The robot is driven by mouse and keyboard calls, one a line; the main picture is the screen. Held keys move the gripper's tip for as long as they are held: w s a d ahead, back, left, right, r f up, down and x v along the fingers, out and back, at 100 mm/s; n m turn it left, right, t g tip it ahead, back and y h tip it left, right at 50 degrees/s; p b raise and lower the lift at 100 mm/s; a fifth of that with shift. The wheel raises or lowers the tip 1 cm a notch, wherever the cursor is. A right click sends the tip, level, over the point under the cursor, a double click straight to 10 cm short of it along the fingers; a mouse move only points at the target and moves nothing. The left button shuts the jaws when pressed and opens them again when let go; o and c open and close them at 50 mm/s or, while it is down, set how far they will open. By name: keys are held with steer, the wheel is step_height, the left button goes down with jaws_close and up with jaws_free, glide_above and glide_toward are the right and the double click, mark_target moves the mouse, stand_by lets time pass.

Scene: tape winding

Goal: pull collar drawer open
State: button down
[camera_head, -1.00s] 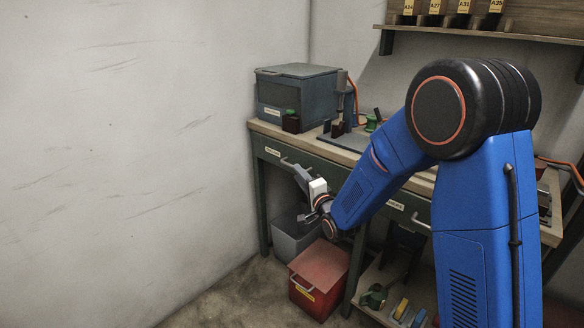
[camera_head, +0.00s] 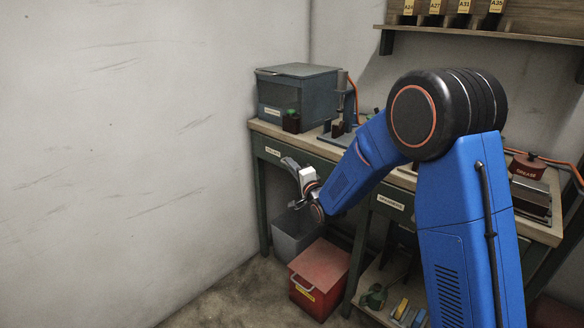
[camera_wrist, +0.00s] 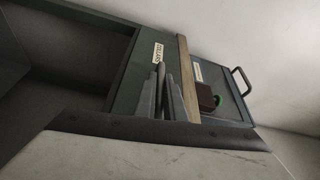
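The collar drawer (camera_head: 268,152) is a green front with a white label under the left end of the workbench. It looks shut. In the wrist view the drawer (camera_wrist: 127,84) carries the label COLLARS (camera_wrist: 158,52). My gripper (camera_head: 286,164) is at the drawer front, right of the label, where the handle is. In the wrist view my gripper's grey fingers (camera_wrist: 166,92) point at the front just by the label. The handle is mostly hidden by the fingers, and I cannot tell whether they are closed on it.
A grey lidded box (camera_head: 297,92) and a small dark block with a green top (camera_head: 291,122) stand on the bench (camera_head: 314,146) above. A grey bin (camera_head: 293,232) and a red box (camera_head: 318,278) stand on the floor below. The wall is at left.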

steer(key=s+a, duration=1.4)
steer(key=s, duration=0.5)
steer(key=shift+a, duration=0.35)
steer(key=shift+f, duration=0.1)
steer(key=c, duration=1.8)
jaws_free()
steer(key=shift+c, duration=0.2)
